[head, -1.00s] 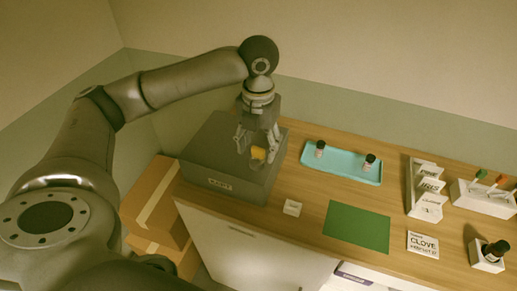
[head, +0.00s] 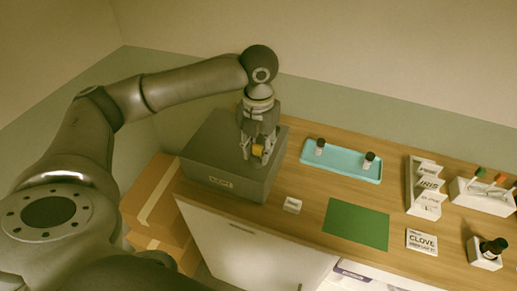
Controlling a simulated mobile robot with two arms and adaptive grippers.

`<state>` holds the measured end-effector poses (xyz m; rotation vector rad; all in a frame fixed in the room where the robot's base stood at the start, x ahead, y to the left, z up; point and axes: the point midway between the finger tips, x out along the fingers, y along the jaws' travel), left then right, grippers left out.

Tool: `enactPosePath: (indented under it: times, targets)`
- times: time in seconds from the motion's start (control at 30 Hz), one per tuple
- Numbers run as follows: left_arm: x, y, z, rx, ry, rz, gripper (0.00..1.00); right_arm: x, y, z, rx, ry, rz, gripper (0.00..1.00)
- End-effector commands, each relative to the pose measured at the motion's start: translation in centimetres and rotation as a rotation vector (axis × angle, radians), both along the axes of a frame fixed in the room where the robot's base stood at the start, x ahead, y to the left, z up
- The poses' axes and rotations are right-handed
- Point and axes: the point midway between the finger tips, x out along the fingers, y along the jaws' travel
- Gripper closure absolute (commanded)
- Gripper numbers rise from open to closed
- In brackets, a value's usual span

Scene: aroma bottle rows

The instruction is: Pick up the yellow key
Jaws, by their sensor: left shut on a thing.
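The yellow key (head: 258,149) is a small yellow piece at the top of a dark grey box (head: 221,181) with a label on its front, at the left end of the wooden table. My left gripper (head: 257,156) points down over the box's right part. Its fingers are closed on the yellow key, one on each side, and partly hide it. I cannot tell whether the key is clear of the box. My right gripper is not in view.
A small white block (head: 292,204), green mat (head: 356,223), CLOVE card (head: 421,242), white label rack (head: 424,203) and bottle in a white holder (head: 487,253) lie further right and forward.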

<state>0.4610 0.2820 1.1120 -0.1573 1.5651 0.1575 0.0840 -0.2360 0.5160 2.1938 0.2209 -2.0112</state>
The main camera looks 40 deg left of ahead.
Motion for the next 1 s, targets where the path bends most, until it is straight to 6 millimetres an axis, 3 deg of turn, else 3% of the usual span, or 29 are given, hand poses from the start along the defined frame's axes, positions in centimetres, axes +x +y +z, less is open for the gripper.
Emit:
enactPosePath:
  times: [0.17,0.3,0.37,0.67,1.0]
  targets:
    - [0.1,0.0,0.6,-0.001,-0.002,0.000,0.89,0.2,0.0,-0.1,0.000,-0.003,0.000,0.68]
    - [0.2,0.0,2.3,-0.002,-0.007,0.001,1.00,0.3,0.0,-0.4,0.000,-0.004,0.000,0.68]
    - [0.2,0.0,3.3,-0.001,-0.008,0.000,1.00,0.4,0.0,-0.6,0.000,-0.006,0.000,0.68]
    - [-3.6,-4.5,9.6,0.001,-0.009,-0.009,1.00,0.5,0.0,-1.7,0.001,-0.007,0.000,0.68]
    - [-8.1,-9.7,12.4,0.001,-0.004,-0.005,1.00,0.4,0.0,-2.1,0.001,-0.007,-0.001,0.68]
